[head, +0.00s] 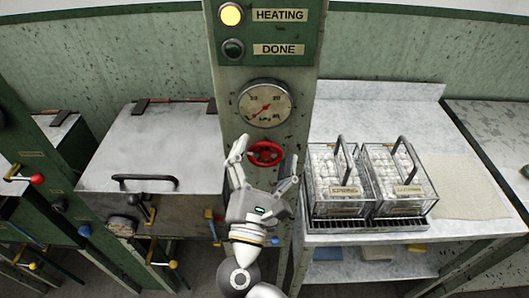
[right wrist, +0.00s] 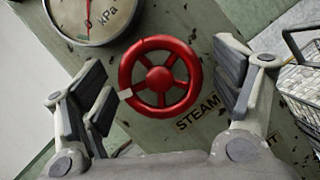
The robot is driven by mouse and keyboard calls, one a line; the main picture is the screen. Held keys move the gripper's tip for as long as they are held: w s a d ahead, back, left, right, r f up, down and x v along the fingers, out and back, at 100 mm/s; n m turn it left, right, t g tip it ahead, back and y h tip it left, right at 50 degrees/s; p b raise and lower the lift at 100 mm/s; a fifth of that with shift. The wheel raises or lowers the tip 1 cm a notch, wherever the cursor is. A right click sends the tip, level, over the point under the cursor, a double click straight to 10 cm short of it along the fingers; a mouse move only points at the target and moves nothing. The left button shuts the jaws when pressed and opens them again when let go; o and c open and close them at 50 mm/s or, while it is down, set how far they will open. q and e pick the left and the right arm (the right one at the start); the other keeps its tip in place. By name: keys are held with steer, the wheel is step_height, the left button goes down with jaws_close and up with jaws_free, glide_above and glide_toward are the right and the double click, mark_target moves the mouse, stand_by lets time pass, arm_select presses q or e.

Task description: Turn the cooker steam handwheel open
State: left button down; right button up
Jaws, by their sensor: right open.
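The red steam handwheel (head: 265,153) is mounted on the front of the green column, just under a round pressure gauge (head: 265,103). In the right wrist view the handwheel (right wrist: 160,74) shows whole, with a pale mark on its left rim and lettering reading "STEAM" below it. My right gripper (head: 266,168) is open in front of the wheel, its fingers spread to the left and right of it. In the right wrist view the finger pads stand apart from the rim on both sides. My left gripper is not in view.
A lit yellow HEATING lamp (head: 230,14) and a dark DONE lamp (head: 233,49) sit above the gauge. A lidded metal cooker (head: 150,145) stands left of the column. Two wire baskets (head: 340,185) (head: 398,180) with white contents stand close on the right-hand table (head: 455,190).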

steer(key=shift+c, duration=0.3)
steer(key=c, duration=0.9)
steer(key=shift+c, duration=0.2)
